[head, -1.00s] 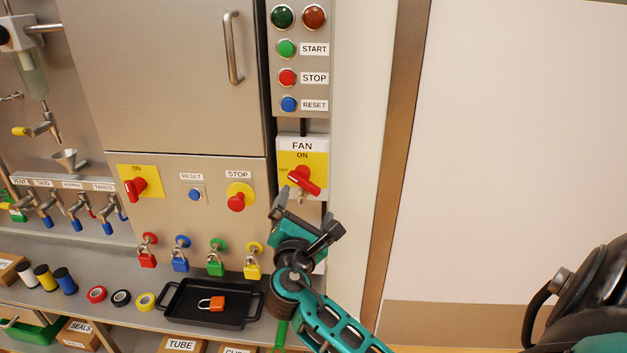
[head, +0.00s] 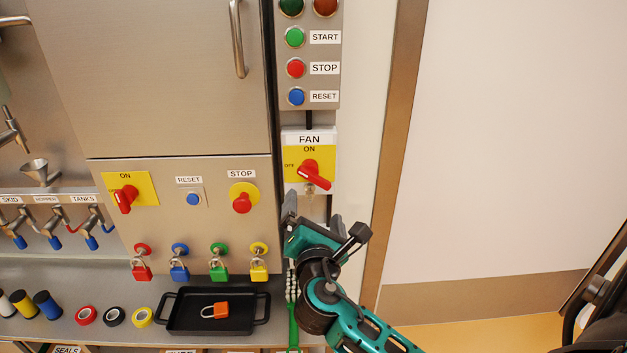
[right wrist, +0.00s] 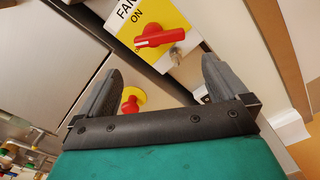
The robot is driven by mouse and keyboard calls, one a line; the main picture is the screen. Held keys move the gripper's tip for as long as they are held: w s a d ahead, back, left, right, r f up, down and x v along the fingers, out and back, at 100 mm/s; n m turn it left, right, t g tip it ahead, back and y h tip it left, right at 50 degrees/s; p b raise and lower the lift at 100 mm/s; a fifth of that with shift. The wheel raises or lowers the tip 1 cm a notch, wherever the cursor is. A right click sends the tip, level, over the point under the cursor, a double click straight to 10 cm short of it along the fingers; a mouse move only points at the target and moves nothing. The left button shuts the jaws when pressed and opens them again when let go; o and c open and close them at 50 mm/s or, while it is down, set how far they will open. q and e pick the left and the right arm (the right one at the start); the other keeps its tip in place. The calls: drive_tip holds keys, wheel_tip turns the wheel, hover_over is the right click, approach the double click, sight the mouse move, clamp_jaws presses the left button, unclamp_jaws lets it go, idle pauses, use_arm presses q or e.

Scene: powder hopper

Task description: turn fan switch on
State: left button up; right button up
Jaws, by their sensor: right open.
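The fan switch (head: 313,173) is a red rotary knob on a yellow plate under a FAN label. ON is marked at the top of the plate and OFF at its left. The knob's handle lies slanted, from upper left to lower right in the head view, and is not upright toward ON. It also shows in the right wrist view (right wrist: 158,38), ahead of the fingers. My right gripper (head: 313,213) is just below the switch, open and empty, its fingers pointing up toward the panel. In the right wrist view the fingers (right wrist: 162,78) stand wide apart, clear of the knob. My left gripper is out of view.
A small metal part (head: 309,189) hangs just below the knob. Left of it are a red STOP button (head: 241,203), another red rotary switch (head: 125,197) and several hanging padlocks. A black tray (head: 175,322) sits below. The wall right of the switch is clear.

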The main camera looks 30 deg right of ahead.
sight(312, 182)
drive_tip(key=x, duration=1.1)
drive_tip(key=shift+d, duration=0.15)
drive_tip(key=shift+c, duration=0.3)
drive_tip(key=c, duration=0.6)
drive_tip(key=shift+c, duration=0.2)
